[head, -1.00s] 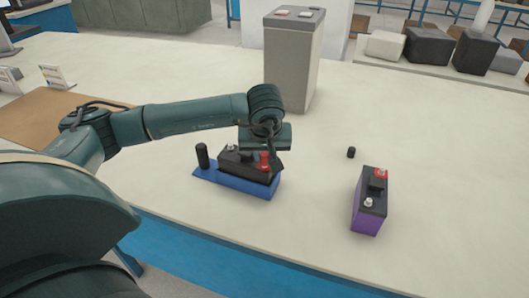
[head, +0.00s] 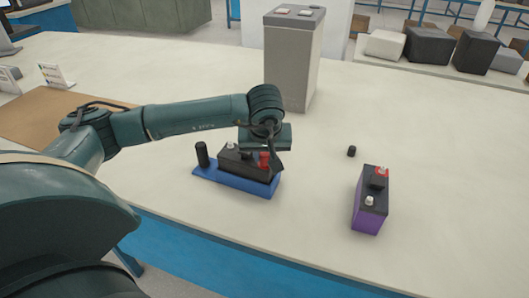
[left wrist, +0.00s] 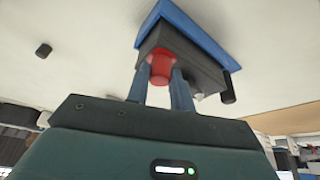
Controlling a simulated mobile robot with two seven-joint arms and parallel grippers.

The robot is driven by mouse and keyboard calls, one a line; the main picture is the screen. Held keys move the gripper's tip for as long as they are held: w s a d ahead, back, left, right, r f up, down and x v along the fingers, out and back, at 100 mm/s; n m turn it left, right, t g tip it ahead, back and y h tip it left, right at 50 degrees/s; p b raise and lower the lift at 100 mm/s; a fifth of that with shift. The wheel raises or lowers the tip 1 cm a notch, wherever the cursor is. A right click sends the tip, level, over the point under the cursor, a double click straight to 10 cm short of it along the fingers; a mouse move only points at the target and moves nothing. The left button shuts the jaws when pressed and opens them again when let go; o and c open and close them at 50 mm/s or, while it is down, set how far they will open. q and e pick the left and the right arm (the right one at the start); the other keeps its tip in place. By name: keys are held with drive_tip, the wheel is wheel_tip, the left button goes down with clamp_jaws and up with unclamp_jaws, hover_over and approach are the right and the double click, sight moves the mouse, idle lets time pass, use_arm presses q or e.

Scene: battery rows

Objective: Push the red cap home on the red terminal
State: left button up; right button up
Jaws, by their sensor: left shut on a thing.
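The red cap (left wrist: 161,69) is between the two fingers of my left gripper (left wrist: 160,76), which is shut on it. In the head view the red cap (head: 264,159) stands at the right end of a black battery (head: 237,165), over the place of the red terminal. The terminal itself is hidden, so I cannot tell how far down the cap sits. A bare silver terminal (head: 231,147) shows at the battery's other end. The battery rests on a blue holder (head: 262,188). My right gripper is not in view.
A black post (head: 202,155) stands at the holder's left end. A small black cap (head: 351,152) lies on the table to the right. A purple battery (head: 367,217) stands at the right. A tall grey box (head: 290,65) stands behind. The table's front edge is near.

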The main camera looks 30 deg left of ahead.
use_arm(q)
drive_tip(key=shift+f, duration=0.4)
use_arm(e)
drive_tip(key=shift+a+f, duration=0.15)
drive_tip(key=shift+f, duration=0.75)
use_arm(q)
drive_tip(key=o, duration=1.5)
drive_tip(key=shift+a+r, duration=0.1)
drive_tip(key=shift+r, duration=0.1)
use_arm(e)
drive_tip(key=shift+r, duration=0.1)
use_arm(q)
drive_tip(key=shift+r+p, duration=2.15)
drive_tip(key=shift+r, duration=1.4)
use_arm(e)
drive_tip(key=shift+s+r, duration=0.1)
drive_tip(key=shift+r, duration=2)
